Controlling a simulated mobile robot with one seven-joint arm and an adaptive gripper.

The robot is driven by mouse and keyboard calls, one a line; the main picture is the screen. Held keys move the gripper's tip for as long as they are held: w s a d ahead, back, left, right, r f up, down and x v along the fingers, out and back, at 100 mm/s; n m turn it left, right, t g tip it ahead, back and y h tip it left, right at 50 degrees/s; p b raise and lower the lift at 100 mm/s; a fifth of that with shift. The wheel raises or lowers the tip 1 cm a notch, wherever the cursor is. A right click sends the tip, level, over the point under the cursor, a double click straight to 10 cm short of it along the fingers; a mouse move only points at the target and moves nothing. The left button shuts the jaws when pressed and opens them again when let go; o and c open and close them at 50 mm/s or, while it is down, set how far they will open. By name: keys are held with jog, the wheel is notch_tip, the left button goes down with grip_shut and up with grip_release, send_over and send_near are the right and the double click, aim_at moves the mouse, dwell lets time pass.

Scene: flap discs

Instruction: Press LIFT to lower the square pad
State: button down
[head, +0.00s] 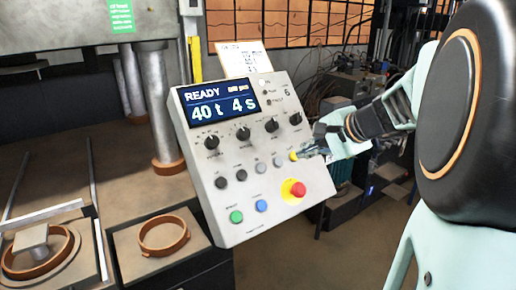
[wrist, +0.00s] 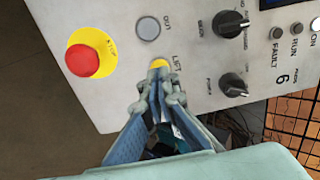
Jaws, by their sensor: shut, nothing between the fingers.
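The slanted white control panel (head: 260,190) fills the middle of the head view. The yellow LIFT button (head: 293,156) is at its right edge, and it also shows in the wrist view (wrist: 159,63) beside the printed word LIFT. My gripper (head: 303,154) is shut and empty, its fingertips right in front of that button. In the wrist view the fingertips (wrist: 160,80) cover the button's lower part; I cannot tell whether they touch it. The grey square pad (head: 31,238) stands raised on a short stem inside a brown ring (head: 38,262) at the far left.
The display (head: 218,105) reads READY, 40 t, 4 s. Another brown ring (head: 163,236) lies on a block left of the panel. Cluttered shelves stand behind my arm.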

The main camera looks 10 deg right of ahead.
jog(key=shift+b+x, duration=0.7)
jog(key=shift+x, duration=0.45)
dwell(0.5)
dwell(0.4)
jog(key=p+v, duration=0.2)
jog(key=v, duration=0.6)
dwell(0.4)
